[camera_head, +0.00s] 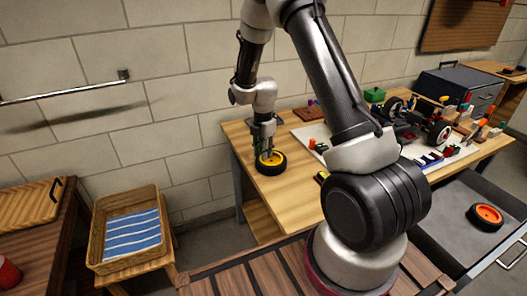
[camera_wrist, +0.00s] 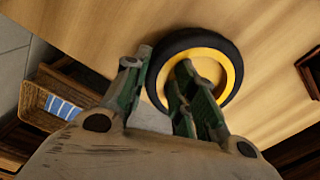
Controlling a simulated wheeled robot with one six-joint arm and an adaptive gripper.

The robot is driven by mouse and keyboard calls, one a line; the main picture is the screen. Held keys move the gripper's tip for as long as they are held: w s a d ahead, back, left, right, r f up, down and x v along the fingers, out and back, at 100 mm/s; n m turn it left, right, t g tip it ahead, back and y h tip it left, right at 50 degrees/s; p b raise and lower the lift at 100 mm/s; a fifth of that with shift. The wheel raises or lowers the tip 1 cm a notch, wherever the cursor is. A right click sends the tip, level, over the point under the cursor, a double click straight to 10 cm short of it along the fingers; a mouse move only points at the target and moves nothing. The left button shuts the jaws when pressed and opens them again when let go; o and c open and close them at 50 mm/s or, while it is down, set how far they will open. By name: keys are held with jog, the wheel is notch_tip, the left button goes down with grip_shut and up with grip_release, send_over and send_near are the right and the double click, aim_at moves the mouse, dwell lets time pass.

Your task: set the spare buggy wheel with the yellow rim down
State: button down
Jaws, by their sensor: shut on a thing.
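The spare buggy wheel with the yellow rim (camera_head: 271,163) is at the near left corner of the wooden workbench (camera_head: 245,142). It lies flat, with its rim facing up. In the wrist view the wheel (camera_wrist: 221,58) shows its black tyre and yellow rim just beyond my fingers. My gripper (camera_head: 265,150) points down from above and is shut on the wheel's side wall, one finger outside the tyre and one inside the rim. It also shows in the wrist view (camera_wrist: 160,82). I cannot tell whether the wheel's underside touches the bench top.
A buggy chassis (camera_head: 415,122) stands on a white mat (camera_head: 318,133) with several small parts. A wheel with an orange rim (camera_head: 486,216) lies on a grey surface at right. A wicker basket (camera_head: 98,241) with a striped cloth stands at left. Bare bench surrounds the yellow-rimmed wheel.

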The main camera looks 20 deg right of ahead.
jog(key=c, duration=1.2)
grip_release()
jog(key=shift+o, duration=0.2)
